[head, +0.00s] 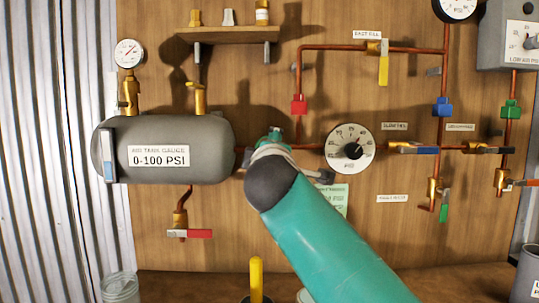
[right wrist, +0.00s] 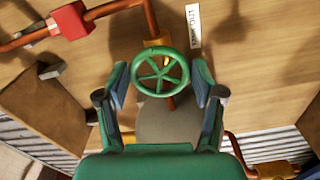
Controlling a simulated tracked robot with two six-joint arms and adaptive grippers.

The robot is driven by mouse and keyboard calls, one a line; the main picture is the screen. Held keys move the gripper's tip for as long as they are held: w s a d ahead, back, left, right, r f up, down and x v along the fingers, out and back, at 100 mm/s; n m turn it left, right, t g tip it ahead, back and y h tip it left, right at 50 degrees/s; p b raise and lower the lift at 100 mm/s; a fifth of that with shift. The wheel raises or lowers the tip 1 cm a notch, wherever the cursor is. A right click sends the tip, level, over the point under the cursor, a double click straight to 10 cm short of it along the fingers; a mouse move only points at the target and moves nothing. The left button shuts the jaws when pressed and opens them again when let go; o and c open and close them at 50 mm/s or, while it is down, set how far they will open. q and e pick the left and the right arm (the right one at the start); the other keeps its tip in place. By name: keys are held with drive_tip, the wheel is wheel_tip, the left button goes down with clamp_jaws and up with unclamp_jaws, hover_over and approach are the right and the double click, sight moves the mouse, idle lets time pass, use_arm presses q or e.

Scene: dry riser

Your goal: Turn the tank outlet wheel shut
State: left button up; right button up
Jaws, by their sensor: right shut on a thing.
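The tank outlet wheel is a green five-spoked handwheel (right wrist: 160,73) on a brass valve body (right wrist: 158,41) in the right wrist view. My right gripper (right wrist: 161,84) has one finger on each side of the wheel and is shut on it. In the head view my teal right arm comes up from the bottom and its wrist covers most of the wheel and gripper. The grey tank (head: 205,128), labelled 0-100 PSI, stands just left of the wrist. My left gripper is in neither view.
A round dial gauge (head: 349,149) sits close right of my wrist. A copper pipe with a red fitting (head: 298,105) runs above it. A yellow lever (head: 383,70) and blue-handled valve (head: 418,150) are farther right. A shelf (head: 228,35) is above the tank.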

drive_tip(key=shift+w+a+f, duration=0.1)
drive_tip(key=shift+w+f, duration=0.05)
drive_tip(key=shift+f, duration=0.3)
drive_tip(key=o, duration=1.1)
drive_tip(key=shift+r, duration=0.15)
drive_tip(key=shift+r, duration=0.15)
drive_tip(key=s, duration=0.7)
drive_tip(key=shift+s, duration=0.3)
drive_tip(key=shift+f, duration=0.2)
